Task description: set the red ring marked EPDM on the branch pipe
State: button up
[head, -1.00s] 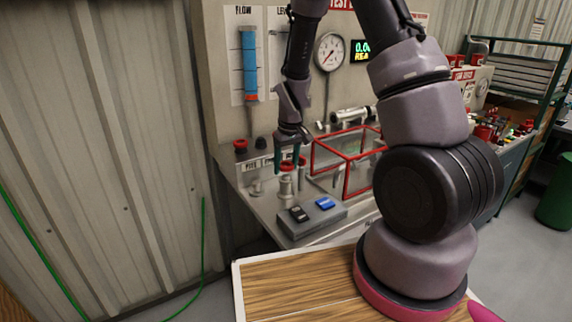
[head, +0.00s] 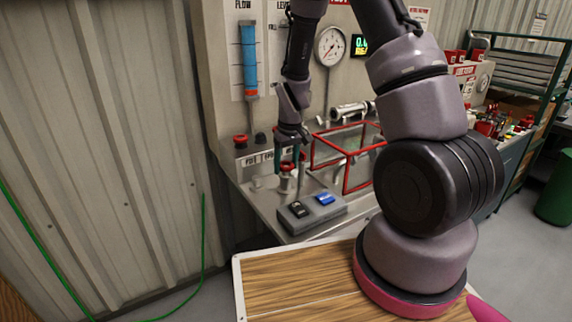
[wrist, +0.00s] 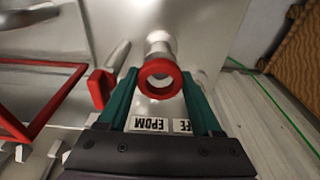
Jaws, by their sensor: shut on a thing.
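The red ring (wrist: 160,65) sits between the green fingers of my gripper (wrist: 159,80) in the wrist view, its round opening facing the camera. The gripper is shut on it. The pale branch pipe (wrist: 157,43) shows directly behind the ring and lines up with it. I cannot tell whether the ring is around the pipe end or just short of it. A label reading EPDM (wrist: 149,124) shows between the fingers. In the head view my gripper (head: 288,160) points down, with the red ring (head: 287,166) at its tips, just above the branch pipe (head: 286,184).
A red-framed clear box (head: 345,160) stands close to the right of the gripper. My wooden deck is in the foreground.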

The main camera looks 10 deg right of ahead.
jog(key=shift+f, duration=0.15)
jog(key=shift+f, duration=0.45)
jog(key=shift+f, duration=0.2)
dwell(0.4)
jog(key=shift+f, duration=0.25)
jog(key=o, duration=1.2)
jog(key=shift+c, duration=0.2)
jog(key=shift+r, duration=0.25)
jog(key=shift+r, duration=1.3)
